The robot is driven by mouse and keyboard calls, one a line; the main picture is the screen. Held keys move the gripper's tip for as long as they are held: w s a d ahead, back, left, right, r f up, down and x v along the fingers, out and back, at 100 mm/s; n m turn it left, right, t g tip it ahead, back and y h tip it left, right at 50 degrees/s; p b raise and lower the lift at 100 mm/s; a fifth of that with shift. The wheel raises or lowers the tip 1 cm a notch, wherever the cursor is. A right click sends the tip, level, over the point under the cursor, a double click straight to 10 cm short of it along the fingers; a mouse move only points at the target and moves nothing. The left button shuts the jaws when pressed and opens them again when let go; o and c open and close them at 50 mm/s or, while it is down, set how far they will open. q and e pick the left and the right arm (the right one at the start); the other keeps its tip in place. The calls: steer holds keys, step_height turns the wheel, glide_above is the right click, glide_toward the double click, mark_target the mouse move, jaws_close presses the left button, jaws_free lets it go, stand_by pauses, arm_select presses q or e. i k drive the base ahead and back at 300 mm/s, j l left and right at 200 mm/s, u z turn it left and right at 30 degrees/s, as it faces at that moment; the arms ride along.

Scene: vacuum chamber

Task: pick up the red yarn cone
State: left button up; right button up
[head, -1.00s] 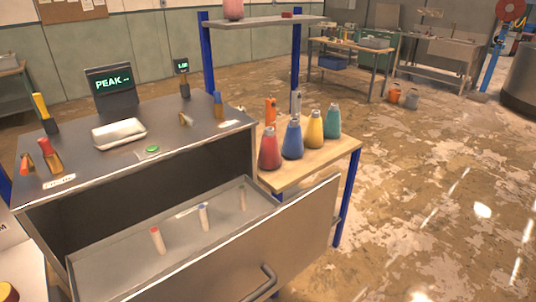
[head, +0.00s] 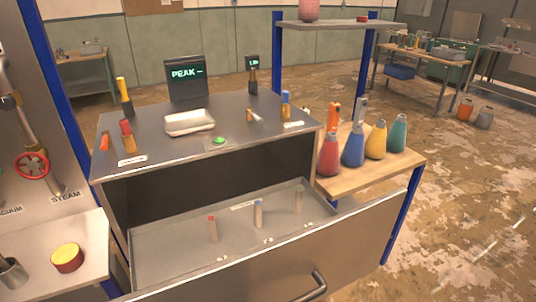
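The red yarn cone (head: 328,158) stands upright on a wooden shelf (head: 390,169) to the right of the grey cabinet. It is the leftmost in a row of cones, beside a blue cone (head: 353,150), a yellow cone (head: 376,142) and a teal cone (head: 397,134). Neither of my grippers shows in the head view.
A grey cabinet (head: 240,140) has its drawer (head: 290,262) pulled open in front, with 3 small cylinders in it. A blue-posted upper shelf (head: 340,25) rises behind the cones. A panel with a red valve wheel (head: 31,165) stands at left. Open floor lies right.

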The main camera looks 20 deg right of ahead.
mark_target(327, 161)
steer(key=l+u, duration=1)
steer(key=l, duration=0.25)
steer(key=k+l+u, duration=0.2)
steer(key=l+u, duration=0.3)
